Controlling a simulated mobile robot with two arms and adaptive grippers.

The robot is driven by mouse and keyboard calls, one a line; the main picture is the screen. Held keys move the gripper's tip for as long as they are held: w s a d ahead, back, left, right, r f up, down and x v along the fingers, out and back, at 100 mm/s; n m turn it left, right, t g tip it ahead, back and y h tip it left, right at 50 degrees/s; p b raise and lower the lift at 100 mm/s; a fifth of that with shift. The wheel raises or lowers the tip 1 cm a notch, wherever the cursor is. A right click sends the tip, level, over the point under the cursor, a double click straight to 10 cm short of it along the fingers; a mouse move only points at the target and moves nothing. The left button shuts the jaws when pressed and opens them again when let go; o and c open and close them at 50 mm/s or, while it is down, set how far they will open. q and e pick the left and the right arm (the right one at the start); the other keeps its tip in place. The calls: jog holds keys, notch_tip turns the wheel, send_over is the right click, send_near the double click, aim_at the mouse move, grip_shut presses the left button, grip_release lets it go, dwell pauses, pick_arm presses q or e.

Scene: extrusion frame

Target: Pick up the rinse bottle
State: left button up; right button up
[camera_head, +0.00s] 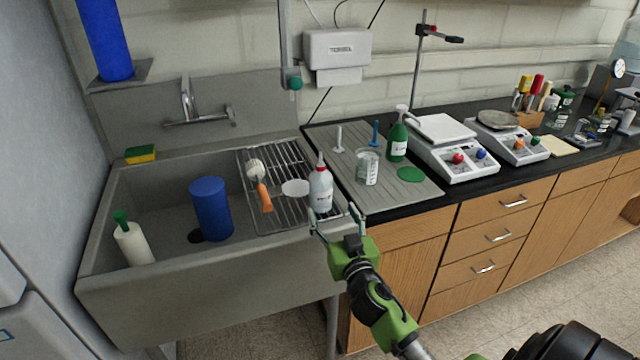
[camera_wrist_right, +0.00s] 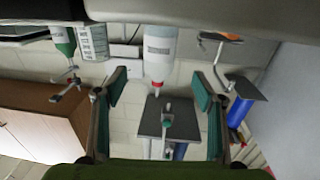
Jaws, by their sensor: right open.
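The rinse bottle (camera_head: 321,188) is white with a red nozzle and a dark-lettered label. It stands upright on the wire rack at the right part of the sink. My right gripper (camera_head: 335,218) is open at the sink's front edge, just in front of the bottle. In the right wrist view, which is upside down, the bottle (camera_wrist_right: 160,50) shows between and beyond the two open green-padded fingers (camera_wrist_right: 157,90), with nothing gripped. Whether a finger touches the bottle I cannot tell. My left gripper is not in view.
The wire rack (camera_head: 282,158) also holds an orange-handled brush (camera_head: 263,190) and a white disc (camera_head: 295,188). A blue cylinder (camera_head: 211,208) and a white bottle (camera_head: 133,243) stand in the sink. A beaker (camera_head: 367,168) and a green bottle (camera_head: 398,138) stand on the drainboard to the right.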

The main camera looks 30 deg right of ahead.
aim_at(324, 194)
jog(key=p+x, duration=0.1)
jog(key=x, duration=0.5)
jog(key=shift+w, duration=0.15)
jog(key=shift+w+d+f, duration=0.1)
jog(key=shift+w, duration=0.15)
jog(key=shift+w+d, duration=0.1)
jog(key=shift+w, duration=0.25)
jog(key=shift+p+x, duration=0.55)
jog(key=shift+x, duration=1.8)
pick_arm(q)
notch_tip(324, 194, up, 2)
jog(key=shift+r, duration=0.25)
pick_arm(e)
jog(key=shift+s, duration=0.1)
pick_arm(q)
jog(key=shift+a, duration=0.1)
pick_arm(e)
jog(key=c, duration=1.4)
